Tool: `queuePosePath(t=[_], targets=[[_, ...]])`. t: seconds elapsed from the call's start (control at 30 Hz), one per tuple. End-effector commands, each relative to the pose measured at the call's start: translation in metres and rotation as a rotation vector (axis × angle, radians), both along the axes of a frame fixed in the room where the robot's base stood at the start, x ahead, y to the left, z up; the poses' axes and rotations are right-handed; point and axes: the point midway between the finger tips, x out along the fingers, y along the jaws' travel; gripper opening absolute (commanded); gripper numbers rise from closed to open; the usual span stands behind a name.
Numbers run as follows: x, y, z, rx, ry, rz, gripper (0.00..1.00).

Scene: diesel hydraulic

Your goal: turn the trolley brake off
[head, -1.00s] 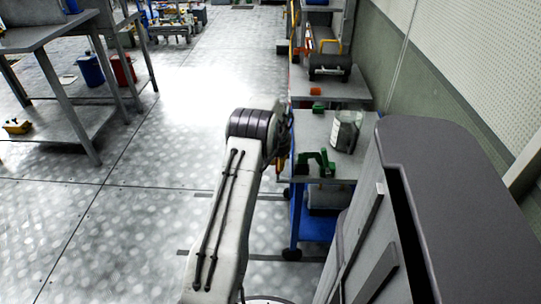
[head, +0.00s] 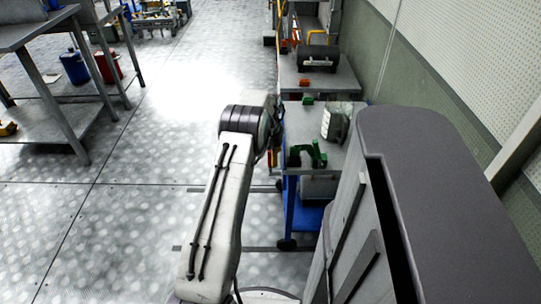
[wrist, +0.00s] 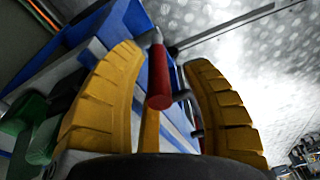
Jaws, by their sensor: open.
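The blue trolley (head: 308,219) with a grey top stands right of my arm in the head view. Its blue side (wrist: 88,62) fills much of the left of the wrist view. A red-gripped lever (wrist: 160,88), which looks like the brake handle, sticks out from it towards the wrist camera. My gripper (wrist: 166,58) is open, with one yellow finger on each side of the red grip. Gaps show on both sides in this view; I cannot tell the depth between them. In the head view my arm hides the lever and most of the gripper.
A green clamp-like part (head: 308,153) and a clear container (head: 336,121) sit on the trolley top. A grey bench (head: 318,78) with a dark cylinder stands behind it. A large grey cabinet (head: 430,190) is close on the right. The floor left of my arm is clear.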

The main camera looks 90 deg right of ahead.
Motion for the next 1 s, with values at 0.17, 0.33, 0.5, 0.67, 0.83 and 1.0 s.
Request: queuePosePath(t=[0.17, 0.33, 0.5, 0.67, 0.83, 1.0], targets=[[0.0, 0.0, 0.004, 0.0, 0.0, 0.0, 0.43], [0.0, 0.003, 0.022, -0.002, 0.0, 0.0, 0.43], [0.001, 0.007, 0.05, -0.002, 0.0, 0.0, 0.43], [0.001, 0.011, 0.077, -0.002, 0.0, 0.0, 0.43], [0.002, 0.014, 0.099, -0.001, 0.0, 0.0, 0.43], [0.002, 0.017, 0.113, -0.001, 0.0, 0.0, 0.43]])
